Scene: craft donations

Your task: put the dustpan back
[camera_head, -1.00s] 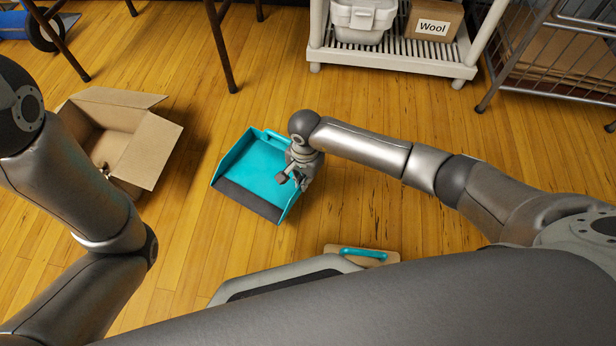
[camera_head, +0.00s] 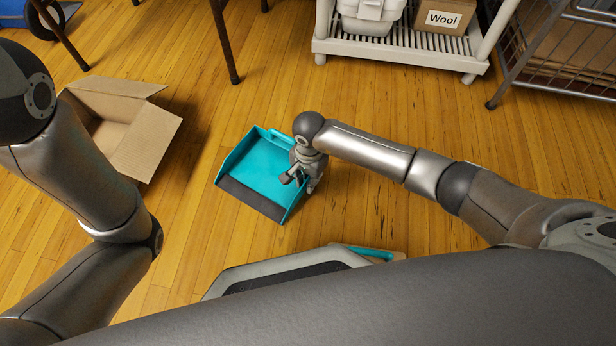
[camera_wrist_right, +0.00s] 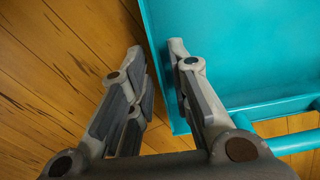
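The teal dustpan (camera_head: 262,165) is over the wooden floor in the middle of the head view, with a dark lip along its near-left edge and a handle at its far side. I cannot tell whether it touches the floor. My right gripper (camera_head: 300,180) is at its right side. My left gripper is not in view.
An open cardboard box (camera_head: 148,143) stands at left, partly behind my left arm. A white slatted rack (camera_head: 400,52) with a "Wool" box (camera_head: 440,16) is at the back. A wire cart (camera_head: 560,75) is at right. A teal bar (camera_head: 372,254) shows near my body.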

